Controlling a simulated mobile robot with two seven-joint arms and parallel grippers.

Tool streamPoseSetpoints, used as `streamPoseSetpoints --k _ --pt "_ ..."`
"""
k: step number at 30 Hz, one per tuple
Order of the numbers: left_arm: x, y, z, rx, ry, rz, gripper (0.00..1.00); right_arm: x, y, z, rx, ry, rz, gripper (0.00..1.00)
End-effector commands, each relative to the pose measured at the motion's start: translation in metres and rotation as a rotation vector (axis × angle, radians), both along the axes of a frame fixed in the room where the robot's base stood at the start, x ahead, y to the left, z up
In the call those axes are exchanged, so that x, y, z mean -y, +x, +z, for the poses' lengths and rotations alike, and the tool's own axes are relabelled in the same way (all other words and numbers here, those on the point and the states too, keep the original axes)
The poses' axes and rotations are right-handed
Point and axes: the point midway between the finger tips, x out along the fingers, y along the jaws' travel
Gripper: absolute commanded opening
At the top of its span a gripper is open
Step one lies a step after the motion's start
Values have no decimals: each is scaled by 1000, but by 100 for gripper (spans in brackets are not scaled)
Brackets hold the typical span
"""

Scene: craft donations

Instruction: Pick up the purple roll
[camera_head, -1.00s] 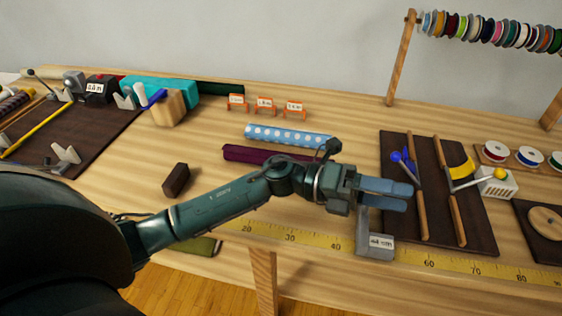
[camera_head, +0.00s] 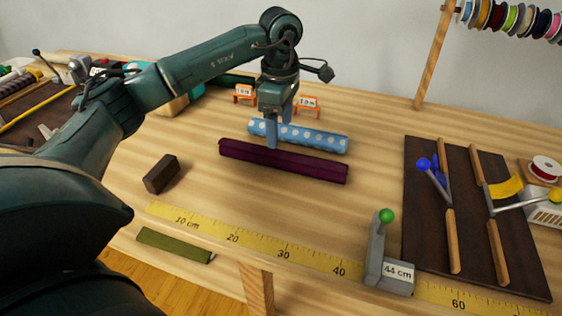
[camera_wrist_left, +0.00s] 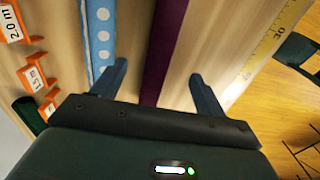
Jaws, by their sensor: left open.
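The purple roll (camera_head: 290,164) lies on the table in front of a blue roll with white dots (camera_head: 325,139). My left gripper (camera_head: 277,138) points down above the rolls, near the purple roll's left half. In the left wrist view my left gripper (camera_wrist_left: 160,82) is open, and the purple roll (camera_wrist_left: 160,45) runs between its two fingers without visible contact. The dotted roll (camera_wrist_left: 100,35) lies beside it, close to the left-hand finger. The fingertips' height over the table is hard to tell. My right gripper is not in view.
A yellow measuring tape (camera_head: 285,254) runs along the front edge, with a grey 44 cm stop (camera_head: 392,283) on it. A dark brown block (camera_head: 161,174) lies left of the purple roll. A dark board (camera_head: 425,220) with wooden rails is at the right. Orange label stands (camera_head: 307,104) are behind.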

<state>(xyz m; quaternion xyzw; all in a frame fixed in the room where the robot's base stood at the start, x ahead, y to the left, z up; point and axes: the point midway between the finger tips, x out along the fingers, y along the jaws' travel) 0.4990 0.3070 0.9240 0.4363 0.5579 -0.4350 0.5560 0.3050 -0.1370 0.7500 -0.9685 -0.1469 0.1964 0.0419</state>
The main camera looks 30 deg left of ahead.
Motion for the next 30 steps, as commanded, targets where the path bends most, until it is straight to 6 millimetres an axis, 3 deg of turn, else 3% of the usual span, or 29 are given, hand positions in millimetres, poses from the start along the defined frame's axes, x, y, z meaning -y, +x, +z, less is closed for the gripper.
streamPoseSetpoints --k 3,11,19,28,30 --pt "0 0 -21 -2 0 -1 73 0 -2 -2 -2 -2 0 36" --pt "1 -1 -41 -2 -1 -1 73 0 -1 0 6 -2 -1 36" --pt "1 -3 -79 -1 -2 -1 73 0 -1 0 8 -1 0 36" --pt "1 -2 -85 2 -3 -2 73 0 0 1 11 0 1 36" --pt "2 -2 -85 2 -3 -2 68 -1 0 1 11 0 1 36"
